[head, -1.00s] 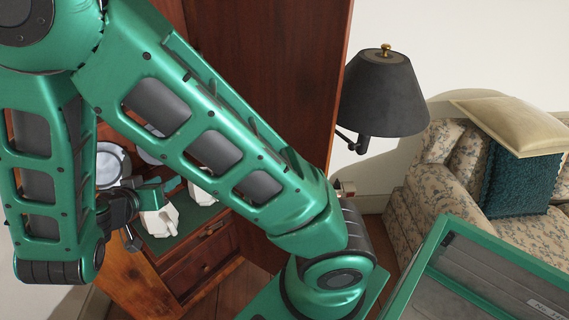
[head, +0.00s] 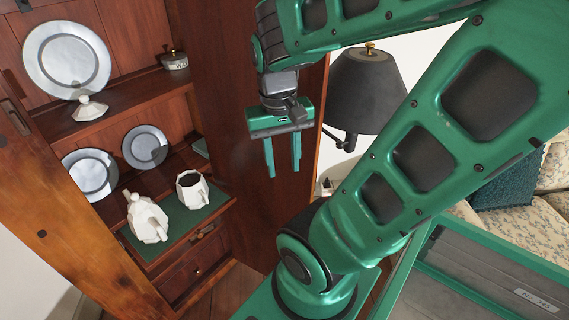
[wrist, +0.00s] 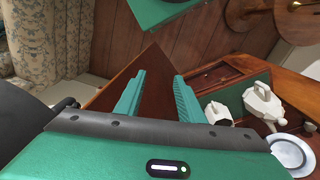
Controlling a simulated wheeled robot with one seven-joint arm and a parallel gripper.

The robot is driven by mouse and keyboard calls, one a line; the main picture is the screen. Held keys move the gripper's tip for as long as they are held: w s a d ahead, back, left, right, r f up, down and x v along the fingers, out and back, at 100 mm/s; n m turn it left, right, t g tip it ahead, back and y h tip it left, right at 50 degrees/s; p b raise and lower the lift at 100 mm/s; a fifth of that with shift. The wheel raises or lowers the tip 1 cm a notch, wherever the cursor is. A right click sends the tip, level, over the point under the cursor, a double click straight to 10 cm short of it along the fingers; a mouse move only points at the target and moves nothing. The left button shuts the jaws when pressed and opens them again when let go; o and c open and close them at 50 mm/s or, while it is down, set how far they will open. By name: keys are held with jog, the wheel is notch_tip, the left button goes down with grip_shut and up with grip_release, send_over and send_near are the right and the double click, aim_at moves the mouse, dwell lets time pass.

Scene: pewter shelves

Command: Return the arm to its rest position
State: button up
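My gripper (head: 283,155) hangs in front of the cabinet's open door in the head view, fingers pointing down. Its two green fingers are apart with nothing between them. In the wrist view the fingers (wrist: 156,95) also stand apart and empty, with the dark door edge and wooden floor beyond. My arm is folded up at the upper right of the head view and covers part of the lamp and sofa.
The wooden cabinet (head: 62,225) holds pewter plates (head: 68,60), a white teapot (head: 147,220) and a white mug (head: 192,188). Its open door (head: 235,120) stands close behind my gripper. A black lamp (head: 362,90) and a floral sofa (head: 545,215) are at right.

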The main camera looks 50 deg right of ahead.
jog(key=shift+s+a+r+n+y, duration=0.15)
jog(key=shift+s+r+n+y, duration=0.05)
jog(key=shift+s, duration=0.3)
jog(key=shift+s+a+r+n+y, duration=0.15)
jog(key=shift+s+n+y, duration=0.05)
jog(key=shift+s, duration=0.3)
